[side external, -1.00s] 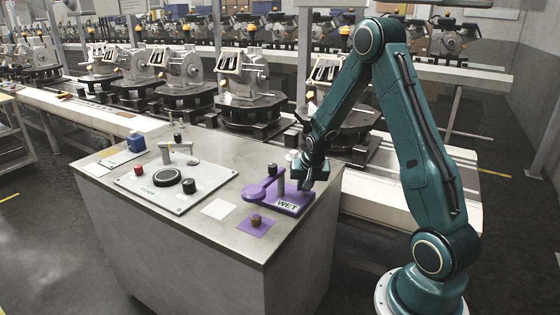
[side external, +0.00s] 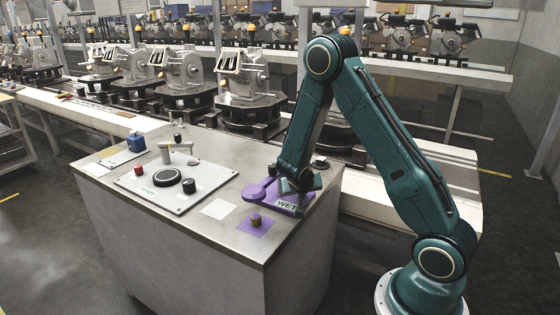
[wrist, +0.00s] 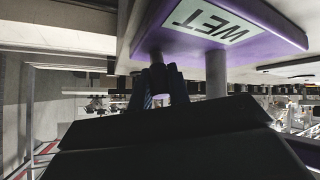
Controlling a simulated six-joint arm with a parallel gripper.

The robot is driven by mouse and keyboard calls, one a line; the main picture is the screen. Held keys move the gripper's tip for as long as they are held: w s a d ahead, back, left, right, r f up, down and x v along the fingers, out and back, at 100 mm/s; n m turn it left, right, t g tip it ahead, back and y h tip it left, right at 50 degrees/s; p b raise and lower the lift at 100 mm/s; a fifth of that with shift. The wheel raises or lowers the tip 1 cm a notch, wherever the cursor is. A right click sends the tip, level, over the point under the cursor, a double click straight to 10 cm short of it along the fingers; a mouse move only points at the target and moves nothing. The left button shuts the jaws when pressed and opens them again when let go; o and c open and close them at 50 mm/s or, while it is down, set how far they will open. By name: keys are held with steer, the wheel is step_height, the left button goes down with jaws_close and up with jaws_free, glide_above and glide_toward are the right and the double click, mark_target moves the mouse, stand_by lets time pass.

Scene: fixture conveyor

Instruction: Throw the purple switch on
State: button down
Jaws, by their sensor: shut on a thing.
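The purple switch (side external: 258,191) has a rounded disc end, a purple base and a white "WET" label (side external: 287,205). It stands on the right part of the grey cabinet top. My gripper (side external: 290,187) is down over the base and hides the switch's upright parts in the side view. In the wrist view the scene is upside down, with the purple base (wrist: 270,25) at the top. There my gripper (wrist: 160,74) is shut on a short dark stem of the switch. A grey post (wrist: 216,74) stands beside it, apart from the fingers.
A purple pad with a brown knob (side external: 255,219) lies in front of the switch, beside a blank white card (side external: 219,209). A white panel (side external: 140,187) with a red button, black knobs and a lever is to the left. A conveyor (side external: 420,216) with machines runs behind.

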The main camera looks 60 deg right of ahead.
steer(key=shift+a+h, duration=0.15)
steer(key=shift+h, duration=0.15)
steer(key=c, duration=1.3)
jaws_free()
steer(key=shift+c, duration=0.2)
steer(key=v, duration=1.3)
steer(key=shift+s+a+r, duration=0.15)
steer(key=shift+s+a, duration=0.05)
steer(key=shift+a, duration=0.1)
